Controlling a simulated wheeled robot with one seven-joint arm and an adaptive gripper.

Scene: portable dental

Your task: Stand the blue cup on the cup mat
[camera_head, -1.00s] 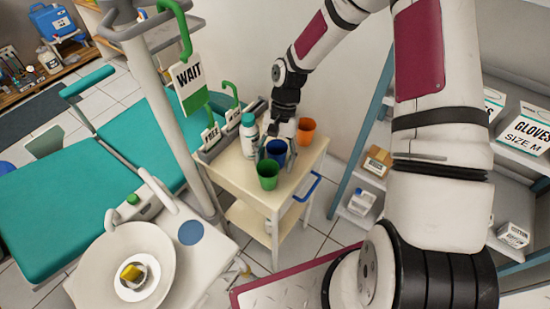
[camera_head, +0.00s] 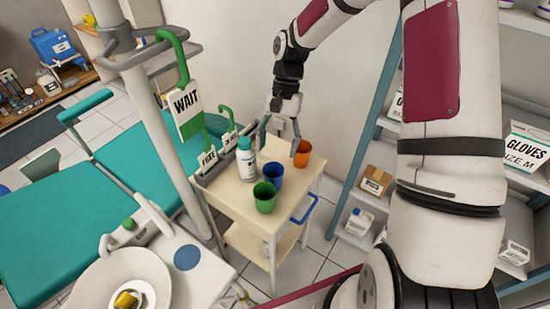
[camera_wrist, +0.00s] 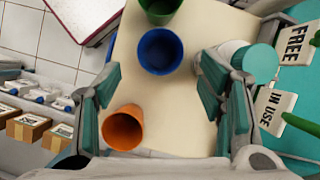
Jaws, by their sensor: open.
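The blue cup (camera_head: 273,178) stands upright on the cream cart top, between a green cup (camera_head: 264,197) and an orange cup (camera_head: 302,156). My gripper (camera_head: 280,142) is open and empty, above the back of the cart and behind the blue cup. In the wrist view the blue cup (camera_wrist: 160,51) lies beyond the open fingers (camera_wrist: 158,82), apart from them, with its open mouth visible. The cup mat appears to be the flat blue disc (camera_head: 187,257) on the white dental unit, left of the cart. It is bare.
A white bottle with a teal cap (camera_head: 246,160) stands close left of the blue cup. Card signs (camera_head: 208,158) line the cart's left edge. A grey pole (camera_head: 160,120) with a hanging WAIT sign (camera_head: 186,105) rises between cart and chair. A white bowl (camera_head: 115,280) is beside the disc.

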